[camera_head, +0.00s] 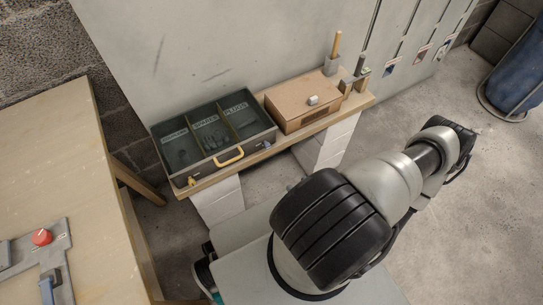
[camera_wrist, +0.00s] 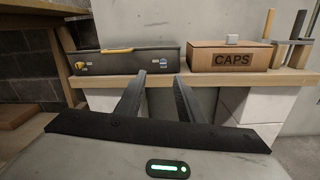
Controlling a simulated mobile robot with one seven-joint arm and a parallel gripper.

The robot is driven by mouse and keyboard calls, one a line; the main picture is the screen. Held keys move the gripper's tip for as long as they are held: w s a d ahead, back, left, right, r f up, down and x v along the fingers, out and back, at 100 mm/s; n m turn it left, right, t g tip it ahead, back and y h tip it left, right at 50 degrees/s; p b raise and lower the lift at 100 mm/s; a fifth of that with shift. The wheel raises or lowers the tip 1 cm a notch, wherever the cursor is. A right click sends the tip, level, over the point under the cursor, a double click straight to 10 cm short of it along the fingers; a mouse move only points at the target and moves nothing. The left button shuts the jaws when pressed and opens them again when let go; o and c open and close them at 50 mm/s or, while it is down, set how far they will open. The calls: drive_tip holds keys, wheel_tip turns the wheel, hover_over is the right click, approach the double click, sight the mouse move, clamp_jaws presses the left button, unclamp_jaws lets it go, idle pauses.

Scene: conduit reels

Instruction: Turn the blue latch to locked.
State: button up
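The blue latch (camera_head: 267,145) is a small piece at the right end of the front of a dark case (camera_head: 203,168). It also shows in the wrist view (camera_wrist: 163,62) as a small blue spot; I cannot tell its turn position. A small yellow latch (camera_head: 192,181) is at the left end of the same front, with a yellow handle (camera_head: 229,157) between. My gripper (camera_wrist: 159,78) is open and empty, its two fingers apart and pointing toward the case front. It appears short of the case, not touching the latch. I cannot make out the gripper in the head view.
The case has labelled compartments and stands on a wooden shelf (camera_head: 217,183) on pale blocks. A CAPS box (camera_head: 290,108) with a white piece (camera_head: 313,100) is to its right, then wooden-handled tools (camera_head: 335,48). A workbench (camera_head: 60,165) stands left.

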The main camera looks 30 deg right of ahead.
drive_tip(key=f+m+h, duration=0.1)
drive_tip(key=b, duration=0.3)
approach(269, 148)
drive_tip(key=w, duration=0.8)
drive_tip(key=shift+w+a+r, duration=0.1)
drive_tip(key=shift+w+a, duration=0.1)
drive_tip(key=shift+w, duration=0.1)
drive_tip(key=shift+c, duration=0.3)
clamp_jaws()
